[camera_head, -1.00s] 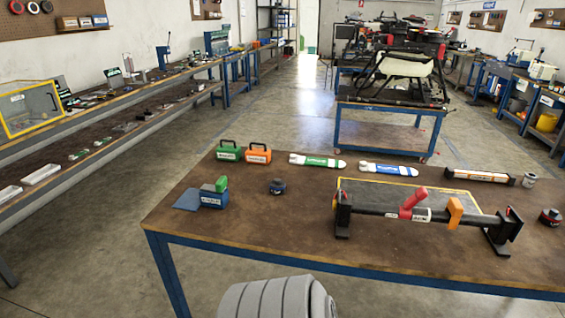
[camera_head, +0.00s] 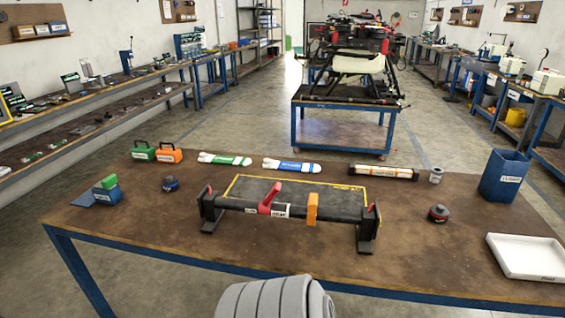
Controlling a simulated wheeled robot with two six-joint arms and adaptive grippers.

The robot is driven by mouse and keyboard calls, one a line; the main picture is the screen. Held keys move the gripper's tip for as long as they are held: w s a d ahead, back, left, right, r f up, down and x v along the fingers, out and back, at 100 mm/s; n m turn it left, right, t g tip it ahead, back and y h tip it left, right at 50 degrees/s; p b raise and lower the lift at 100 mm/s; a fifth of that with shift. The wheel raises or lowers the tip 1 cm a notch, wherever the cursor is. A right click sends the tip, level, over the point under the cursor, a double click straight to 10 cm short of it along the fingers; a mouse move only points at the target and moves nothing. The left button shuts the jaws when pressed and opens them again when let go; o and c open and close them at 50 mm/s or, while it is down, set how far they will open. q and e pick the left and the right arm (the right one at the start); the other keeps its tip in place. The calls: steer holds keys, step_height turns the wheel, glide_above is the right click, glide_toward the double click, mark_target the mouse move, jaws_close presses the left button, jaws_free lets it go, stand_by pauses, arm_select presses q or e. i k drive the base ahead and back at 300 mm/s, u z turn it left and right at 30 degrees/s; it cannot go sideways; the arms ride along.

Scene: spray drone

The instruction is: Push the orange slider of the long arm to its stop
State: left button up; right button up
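The long arm (camera_head: 340,212) is a black tube lying across two black end stands near the table's front edge. The orange slider (camera_head: 312,209) sits around the tube, right of its middle, with a stretch of bare tube between it and the right stand. A red lever (camera_head: 269,197) stands tilted on the tube left of the slider, beside a white label (camera_head: 281,211). Neither of my grippers is in view.
Behind the tube lies a yellow-edged dark mat (camera_head: 300,188). A white tray (camera_head: 527,257) and blue bin (camera_head: 503,176) stand at the right. A black-and-red round part (camera_head: 438,213) sits right of the stand. Green and orange cases (camera_head: 169,154) stand back left.

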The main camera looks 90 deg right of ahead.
mark_target(313, 203)
steer(key=z, duration=0.05)
steer(key=k, duration=0.5)
steer(key=z, duration=3.85)
steer(key=i, duration=0.4)
